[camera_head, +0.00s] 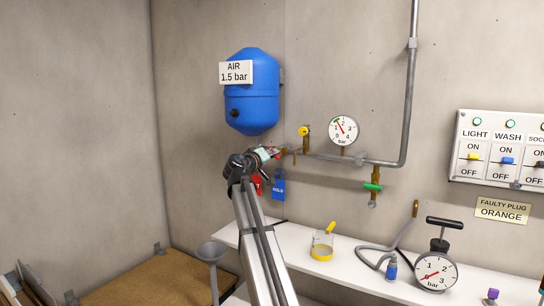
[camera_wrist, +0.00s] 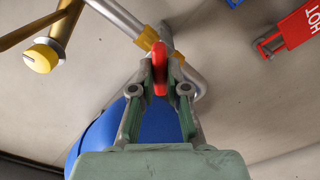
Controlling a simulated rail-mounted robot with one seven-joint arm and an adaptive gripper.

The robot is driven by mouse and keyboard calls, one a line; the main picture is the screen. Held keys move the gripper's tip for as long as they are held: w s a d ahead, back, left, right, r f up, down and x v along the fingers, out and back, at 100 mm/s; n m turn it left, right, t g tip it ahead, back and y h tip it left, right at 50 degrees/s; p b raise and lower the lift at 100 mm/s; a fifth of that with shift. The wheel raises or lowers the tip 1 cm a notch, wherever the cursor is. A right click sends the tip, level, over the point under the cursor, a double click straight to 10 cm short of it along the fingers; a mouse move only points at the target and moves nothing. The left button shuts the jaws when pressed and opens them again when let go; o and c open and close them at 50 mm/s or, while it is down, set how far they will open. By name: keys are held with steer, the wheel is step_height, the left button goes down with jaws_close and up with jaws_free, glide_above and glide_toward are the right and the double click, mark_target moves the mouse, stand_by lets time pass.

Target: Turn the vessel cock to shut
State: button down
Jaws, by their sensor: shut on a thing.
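The blue vessel (camera_head: 252,95) hangs on the wall with a sign reading AIR 1.5 bar. It also shows in the wrist view (camera_wrist: 85,145), behind my gripper. The vessel cock has a red handle (camera_wrist: 160,68) on the pipe below the vessel. In the wrist view the handle stands between my fingertips, near the grey pipe and its yellow fittings. My gripper (camera_wrist: 160,92) is shut on this handle; its fingers still stand apart around it. In the head view my gripper (camera_head: 266,153) is at the pipe just under the vessel and hides most of the cock.
Right of my gripper are a yellow-knobbed brass valve (camera_head: 304,132), a pressure gauge (camera_head: 343,131) and a green-handled cock (camera_head: 372,187). Red (camera_head: 257,185) and blue (camera_head: 278,186) tags hang close below.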

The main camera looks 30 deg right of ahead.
steer(key=shift+m+b, duration=1.6)
steer(key=shift+b, duration=1.65)
steer(key=shift+r+m+b, duration=0.1)
steer(key=shift+m+b, duration=0.6)
steer(key=shift+b, duration=0.3)
steer(key=shift+w+b, duration=0.1)
steer(key=shift+b, duration=0.5)
steer(key=shift+m+b, duration=2.1)
steer(key=shift+b, duration=1.05)
steer(key=c, duration=1)
jaws_free()
steer(key=shift+c, duration=0.2)
steer(key=shift+a, duration=0.1)
steer(key=v, duration=0.7)
